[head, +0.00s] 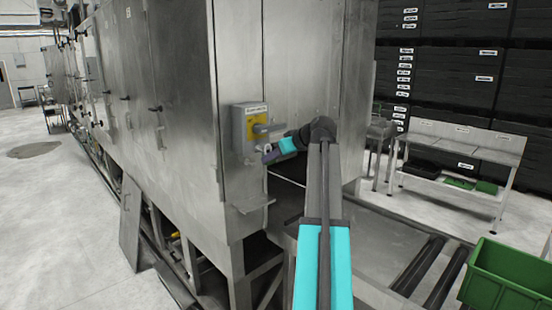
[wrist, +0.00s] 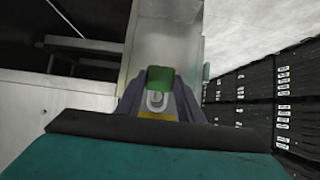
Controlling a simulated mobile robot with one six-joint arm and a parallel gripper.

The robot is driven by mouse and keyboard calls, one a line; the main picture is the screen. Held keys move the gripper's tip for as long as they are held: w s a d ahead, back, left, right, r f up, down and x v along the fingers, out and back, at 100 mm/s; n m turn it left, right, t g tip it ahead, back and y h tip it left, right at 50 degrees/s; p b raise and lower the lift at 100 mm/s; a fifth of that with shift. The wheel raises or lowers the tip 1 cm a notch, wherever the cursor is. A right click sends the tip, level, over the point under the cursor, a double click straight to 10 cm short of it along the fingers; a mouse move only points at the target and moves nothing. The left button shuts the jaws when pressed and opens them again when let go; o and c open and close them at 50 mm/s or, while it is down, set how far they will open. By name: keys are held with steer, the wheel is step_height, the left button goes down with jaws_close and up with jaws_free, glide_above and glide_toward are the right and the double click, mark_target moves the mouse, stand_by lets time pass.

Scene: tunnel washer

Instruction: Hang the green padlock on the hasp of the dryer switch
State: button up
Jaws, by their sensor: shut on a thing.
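The dryer switch (head: 250,126) is a grey box with a yellow plate and a grey handle, mounted on the steel corner of the machine. My gripper (head: 268,155) is just below and right of the handle, close in front of the box. In the wrist view my gripper (wrist: 161,88) is shut on the green padlock (wrist: 160,75), whose green body sits between the two dark fingers. A pale shackle loop (wrist: 156,101) shows beside the body, with the yellow plate behind it. The hasp is not clear, and I cannot tell whether the shackle touches it.
A small steel ledge (head: 252,204) sticks out below the switch. A roller conveyor (head: 425,275) and a green crate (head: 510,275) are at the lower right. A steel table (head: 465,150) stands before stacked black crates (head: 455,85).

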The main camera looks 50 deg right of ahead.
steer(key=shift+w+d, duration=0.1)
steer(key=shift+w, duration=0.95)
steer(key=shift+w+f+b, duration=0.5)
steer(key=shift+f+b, duration=0.05)
steer(key=shift+f, duration=0.2)
steer(key=o, duration=1.2)
steer(key=b+v, duration=0.4)
steer(key=v, duration=0.9)
steer(key=shift+s+r, duration=0.25)
steer(key=shift+s, duration=0.05)
